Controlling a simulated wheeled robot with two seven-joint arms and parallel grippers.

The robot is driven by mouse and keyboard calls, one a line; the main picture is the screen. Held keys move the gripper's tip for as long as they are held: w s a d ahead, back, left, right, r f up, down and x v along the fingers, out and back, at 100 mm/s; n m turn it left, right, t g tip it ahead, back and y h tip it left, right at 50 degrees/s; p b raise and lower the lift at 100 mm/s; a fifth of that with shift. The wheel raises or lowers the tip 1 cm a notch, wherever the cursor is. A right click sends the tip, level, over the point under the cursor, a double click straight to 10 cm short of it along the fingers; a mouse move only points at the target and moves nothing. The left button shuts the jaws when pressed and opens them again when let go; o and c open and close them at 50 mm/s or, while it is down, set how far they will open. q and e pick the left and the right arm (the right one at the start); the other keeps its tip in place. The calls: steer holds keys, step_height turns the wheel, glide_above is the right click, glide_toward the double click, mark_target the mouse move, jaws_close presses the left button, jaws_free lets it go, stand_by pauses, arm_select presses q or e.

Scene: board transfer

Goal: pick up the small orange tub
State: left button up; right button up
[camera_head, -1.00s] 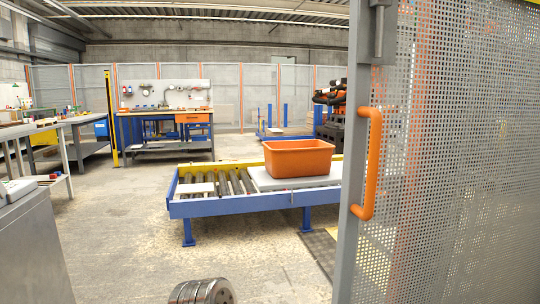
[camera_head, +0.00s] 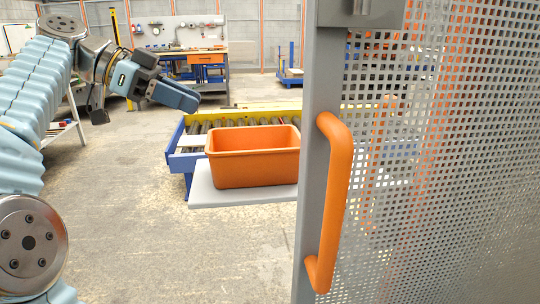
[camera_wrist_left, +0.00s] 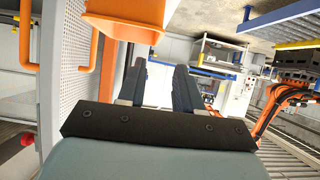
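The small orange tub (camera_head: 254,170) stands upright on a flat grey board (camera_head: 240,198) in the head view. The board lies at the roller conveyor (camera_head: 182,160) and appears to jut past its near edge. My left gripper (camera_head: 188,99) is raised to the left of the tub and apart from it. In the left wrist view the two fingers (camera_wrist_left: 159,88) are parted with nothing between them. Part of an orange tub (camera_wrist_left: 122,22) shows above them there, cut by the top edge. My right gripper is in neither view.
A perforated grey panel (camera_head: 425,170) with an orange handle (camera_head: 335,200) fills the right side and hides the conveyor's right part. A workbench (camera_head: 205,62) stands behind. The concrete floor (camera_head: 150,230) in front of the conveyor is clear.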

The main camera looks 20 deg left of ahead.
arm_select(q)
steer(key=b, duration=0.1)
glide_toward(252, 129)
steer(key=x, duration=0.4)
steer(key=shift+r, duration=0.1)
steer(key=x, duration=0.6)
steer(key=shift+w, duration=0.1)
jaws_close()
